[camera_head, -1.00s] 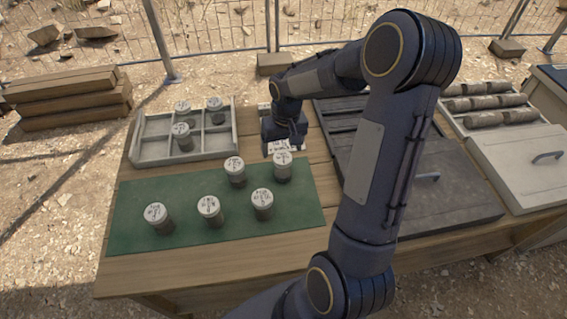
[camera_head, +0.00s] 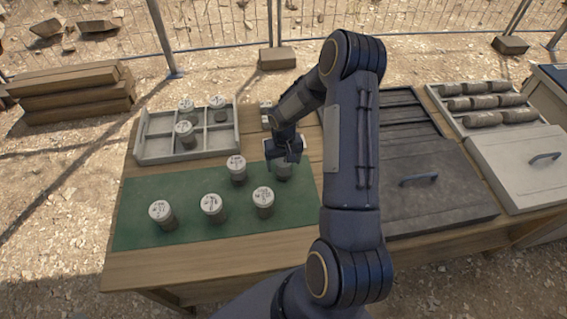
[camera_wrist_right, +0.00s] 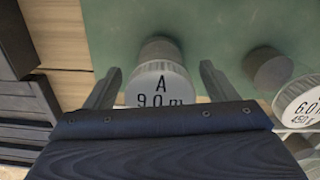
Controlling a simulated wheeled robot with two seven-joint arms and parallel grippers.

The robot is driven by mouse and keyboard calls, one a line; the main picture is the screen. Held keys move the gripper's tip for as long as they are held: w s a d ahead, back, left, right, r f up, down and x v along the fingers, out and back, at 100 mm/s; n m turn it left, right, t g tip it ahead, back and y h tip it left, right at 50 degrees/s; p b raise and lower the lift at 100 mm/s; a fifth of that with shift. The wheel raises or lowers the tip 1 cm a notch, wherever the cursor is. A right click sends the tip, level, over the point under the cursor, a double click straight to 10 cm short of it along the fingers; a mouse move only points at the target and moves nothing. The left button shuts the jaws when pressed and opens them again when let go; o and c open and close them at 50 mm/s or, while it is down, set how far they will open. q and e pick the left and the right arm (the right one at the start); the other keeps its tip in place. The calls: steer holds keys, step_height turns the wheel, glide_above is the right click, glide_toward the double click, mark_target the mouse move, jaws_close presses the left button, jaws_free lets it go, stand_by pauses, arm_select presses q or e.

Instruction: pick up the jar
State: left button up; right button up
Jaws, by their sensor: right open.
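A grey jar with a pale, lettered lid stands at the back right of the green mat (camera_head: 190,235), partly hidden by my right gripper. In the right wrist view this jar (camera_wrist_right: 158,84) shows "A" and "9.0 m" on its lid, partly cut off by the gripper body. My right gripper (camera_head: 284,160) is open over it. In the wrist view the fingers of the gripper (camera_wrist_right: 159,72) lie on either side of the jar with gaps. Several other jars stand on the mat, the nearest being a jar (camera_head: 237,170) to its left. My left gripper is not in view.
The neighbouring jar (camera_wrist_right: 300,100) sits right of the fingers in the wrist view. A grey divided tray (camera_head: 155,148) with 3 jars stands at the back left. A dark lidded box (camera_head: 425,200) and a tray of dark cylinders (camera_head: 535,127) are right.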

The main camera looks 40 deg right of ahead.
steer(key=c, duration=1.3)
steer(key=shift+r, duration=0.1)
